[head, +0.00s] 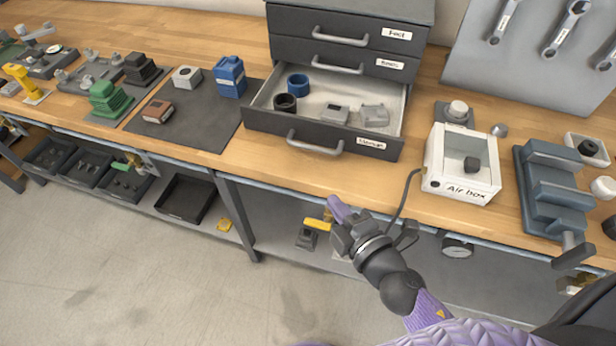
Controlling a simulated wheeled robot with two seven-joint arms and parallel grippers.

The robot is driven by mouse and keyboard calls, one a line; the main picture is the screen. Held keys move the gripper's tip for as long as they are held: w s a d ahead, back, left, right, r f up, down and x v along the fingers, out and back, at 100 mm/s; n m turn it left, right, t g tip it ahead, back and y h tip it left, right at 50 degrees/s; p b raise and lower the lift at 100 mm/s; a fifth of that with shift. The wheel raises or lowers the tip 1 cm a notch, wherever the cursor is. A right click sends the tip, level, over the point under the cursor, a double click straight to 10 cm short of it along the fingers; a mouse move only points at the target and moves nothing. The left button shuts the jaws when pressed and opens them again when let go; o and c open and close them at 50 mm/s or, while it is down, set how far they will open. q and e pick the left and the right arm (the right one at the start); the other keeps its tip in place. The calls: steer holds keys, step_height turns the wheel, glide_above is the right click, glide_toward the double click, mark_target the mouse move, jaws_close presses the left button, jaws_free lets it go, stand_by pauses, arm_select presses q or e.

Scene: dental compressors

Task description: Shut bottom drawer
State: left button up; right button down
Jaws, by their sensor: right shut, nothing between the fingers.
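A dark grey drawer unit (349,22) stands on the wooden bench. Its bottom drawer (272,126) is pulled out toward me, with a grey handle (315,143) on its front. Inside it are a blue ring (298,83), a black ring (285,102) and grey parts (374,115). The two drawers above look shut. My right gripper (338,215) is below the drawer front, in front of the bench edge, apart from the handle. It is shut and empty. My left gripper is not in view.
A white box labelled "Air box" (460,188) stands right of the drawer, with a dark cable beside it. A grey-blue stepped block (553,190) is farther right. A dark mat (215,128) with small parts lies left. The bench front edge is clear below the drawer.

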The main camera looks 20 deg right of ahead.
glide_toward(308, 149)
steer(key=s+a, duration=0.2)
steer(key=a, duration=0.1)
steer(key=x, duration=0.5)
steer(key=shift+w+d+r, duration=0.1)
steer(key=shift+w+r, duration=0.2)
steer(key=shift+w, duration=0.05)
steer(key=shift+w+d+f+b, duration=0.25)
steer(key=shift+w+d, duration=0.15)
steer(key=shift+w, duration=0.1)
steer(key=shift+w+d+f+b, duration=0.1)
steer(key=shift+w+d+b, duration=0.1)
steer(key=shift+w+d, duration=0.25)
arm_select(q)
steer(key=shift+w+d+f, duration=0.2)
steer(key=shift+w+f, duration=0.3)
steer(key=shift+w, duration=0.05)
arm_select(e)
steer(key=shift+w+d, duration=0.3)
steer(key=shift+w, duration=0.2)
steer(key=shift+w, duration=0.1)
